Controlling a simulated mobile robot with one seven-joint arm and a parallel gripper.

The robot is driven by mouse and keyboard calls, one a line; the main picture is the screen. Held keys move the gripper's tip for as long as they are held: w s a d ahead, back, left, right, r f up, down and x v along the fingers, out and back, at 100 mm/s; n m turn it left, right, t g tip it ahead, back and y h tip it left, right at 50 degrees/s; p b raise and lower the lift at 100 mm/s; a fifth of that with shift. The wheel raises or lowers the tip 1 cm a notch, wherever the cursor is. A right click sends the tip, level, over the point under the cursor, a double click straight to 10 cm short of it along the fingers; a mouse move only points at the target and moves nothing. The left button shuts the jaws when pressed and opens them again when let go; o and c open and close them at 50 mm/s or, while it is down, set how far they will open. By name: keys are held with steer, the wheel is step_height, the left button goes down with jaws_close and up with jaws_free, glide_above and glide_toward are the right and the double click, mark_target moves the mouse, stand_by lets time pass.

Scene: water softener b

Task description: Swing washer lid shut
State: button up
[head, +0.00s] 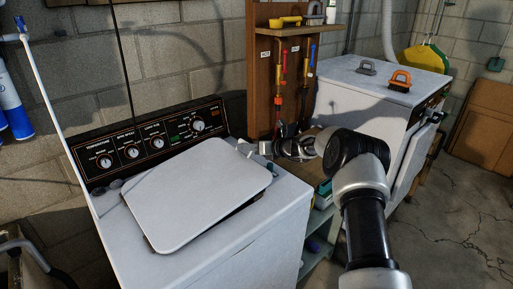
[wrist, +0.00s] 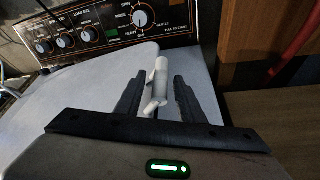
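The white washer (head: 265,215) stands at the left in the head view, with its dark control panel behind. Its white lid (head: 200,190) lies low over the top opening, with a dark gap along its front right edge; whether it is fully seated I cannot tell. My gripper (wrist: 157,98) is low over the washer's back right corner, beyond the lid's right edge. In the wrist view its two dark fingers are apart, with a small white upright piece (wrist: 160,75) between them. I cannot tell whether they touch it. In the head view my wrist partly hides the gripper.
The control panel (head: 150,140) rises behind the lid. A wooden board (head: 262,80) with pipes stands right of it. A white dryer (head: 370,95) with two handled tools on top is farther right. A shelf (head: 320,235) fills the gap between machines.

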steer(key=v, duration=1.7)
steer(key=shift+b, duration=0.4)
steer(key=shift+d+r, duration=0.1)
